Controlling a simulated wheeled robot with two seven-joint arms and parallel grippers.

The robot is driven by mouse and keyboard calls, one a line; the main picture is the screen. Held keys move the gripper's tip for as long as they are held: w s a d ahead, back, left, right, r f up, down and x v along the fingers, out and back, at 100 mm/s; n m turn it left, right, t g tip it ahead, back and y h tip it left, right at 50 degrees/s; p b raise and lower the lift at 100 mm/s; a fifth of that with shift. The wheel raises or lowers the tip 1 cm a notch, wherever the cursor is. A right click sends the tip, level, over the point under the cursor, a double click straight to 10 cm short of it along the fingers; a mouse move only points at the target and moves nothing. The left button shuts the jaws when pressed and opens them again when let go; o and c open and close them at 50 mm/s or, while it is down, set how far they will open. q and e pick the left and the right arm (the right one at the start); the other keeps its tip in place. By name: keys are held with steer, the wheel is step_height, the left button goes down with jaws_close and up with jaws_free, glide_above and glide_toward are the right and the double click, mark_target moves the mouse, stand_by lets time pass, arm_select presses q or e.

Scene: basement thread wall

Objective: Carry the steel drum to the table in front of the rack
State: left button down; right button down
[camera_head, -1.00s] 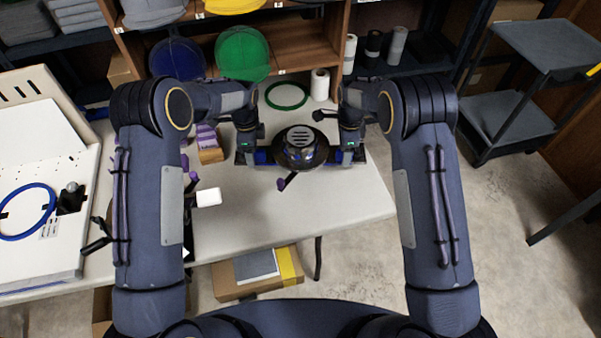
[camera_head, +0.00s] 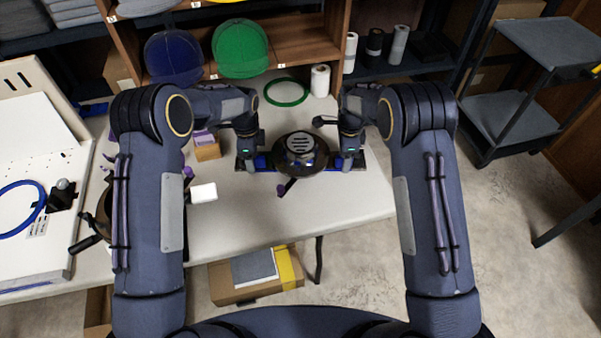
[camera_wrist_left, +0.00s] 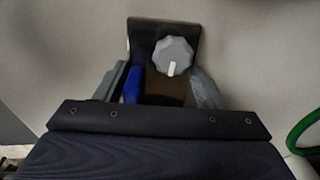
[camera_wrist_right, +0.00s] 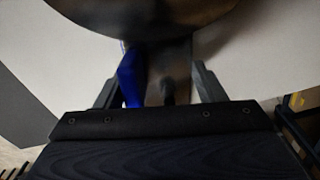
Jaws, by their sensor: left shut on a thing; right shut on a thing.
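The steel drum (camera_head: 300,147), as I take it, is a dark round body with a grey slotted dome on top and a flat dark base with blue parts at both sides. My left gripper (camera_head: 255,162) is shut on its left side; the left wrist view shows a grey knob (camera_wrist_left: 172,56) and a dark plate there. My right gripper (camera_head: 347,162) is shut on its right side; the right wrist view shows the round rim (camera_wrist_right: 150,15) close ahead. The drum is over the white table (camera_head: 285,215) in front of the rack (camera_head: 290,35); any gap beneath is unclear.
A green ring (camera_head: 287,92) and a white roll (camera_head: 320,80) are behind the drum. A small wooden box (camera_head: 207,152) and a white block (camera_head: 203,193) are to its left. A white board (camera_head: 40,210) stands far left, a grey cart (camera_head: 545,60) at right. The table's front middle is clear.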

arm_select(q)
steer(key=shift+c, duration=1.6)
jaws_free()
arm_select(e)
steer(key=shift+c, duration=1.6)
jaws_free()
steer(key=shift+r, duration=0.1)
arm_select(q)
step_height(320, 180, up, 12)
arm_select(e)
step_height(320, 180, up, 12)
